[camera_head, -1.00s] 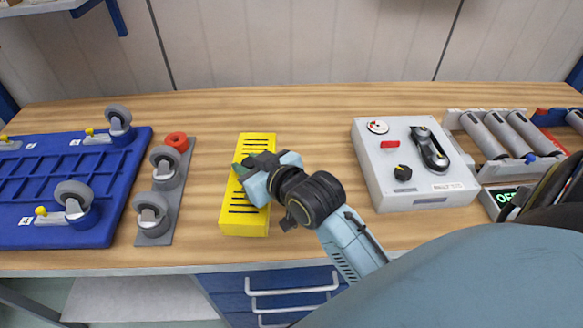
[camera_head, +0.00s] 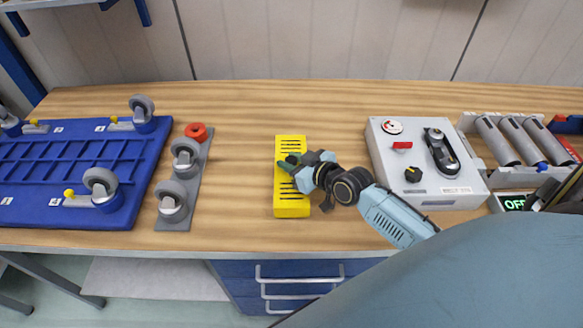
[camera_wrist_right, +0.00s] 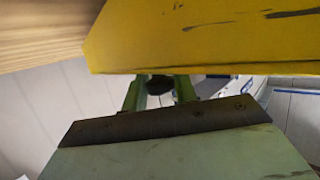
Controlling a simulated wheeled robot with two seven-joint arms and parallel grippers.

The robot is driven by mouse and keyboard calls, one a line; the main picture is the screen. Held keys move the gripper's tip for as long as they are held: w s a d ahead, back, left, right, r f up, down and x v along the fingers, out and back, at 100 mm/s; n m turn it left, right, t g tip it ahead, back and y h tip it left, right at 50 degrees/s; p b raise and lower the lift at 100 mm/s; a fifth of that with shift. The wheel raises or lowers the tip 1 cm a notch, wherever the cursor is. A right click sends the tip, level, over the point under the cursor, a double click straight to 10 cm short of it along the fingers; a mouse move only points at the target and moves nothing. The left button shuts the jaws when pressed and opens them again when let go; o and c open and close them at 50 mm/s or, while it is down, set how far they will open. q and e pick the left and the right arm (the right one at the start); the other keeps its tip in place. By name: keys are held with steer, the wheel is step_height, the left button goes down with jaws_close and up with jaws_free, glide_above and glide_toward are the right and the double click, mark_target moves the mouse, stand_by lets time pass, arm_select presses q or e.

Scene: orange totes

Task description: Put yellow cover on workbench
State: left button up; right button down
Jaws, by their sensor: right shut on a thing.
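The yellow cover (camera_head: 291,205) is a slotted yellow box shape over the middle of the wooden workbench (camera_head: 240,110). My right gripper (camera_head: 287,163) reaches in from the right and is shut on the cover near its middle. In the right wrist view the cover (camera_wrist_right: 200,35) fills the top, with the right gripper's green fingers (camera_wrist_right: 160,90) below it. Whether the cover touches the bench or hangs just above it, I cannot tell. My left gripper is not in view.
Left of the cover are a grey plate with casters (camera_head: 181,210), a red ring (camera_head: 197,132) and a blue base with wheels (camera_head: 70,170). To the right stand a grey control box (camera_head: 440,190) and a rack of rollers (camera_head: 510,140). Bare wood surrounds the cover.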

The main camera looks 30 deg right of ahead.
steer(key=shift+f, duration=0.95)
steer(key=shift+f, duration=0.1)
steer(key=c, duration=1.1)
jaws_free()
steer(key=shift+s, duration=0.15)
steer(key=v, duration=1.1)
steer(key=shift+s+r+p, duration=0.25)
steer(key=shift+s+p, duration=0.05)
steer(key=shift+p, duration=0.1)
steer(key=shift+d, duration=0.1)
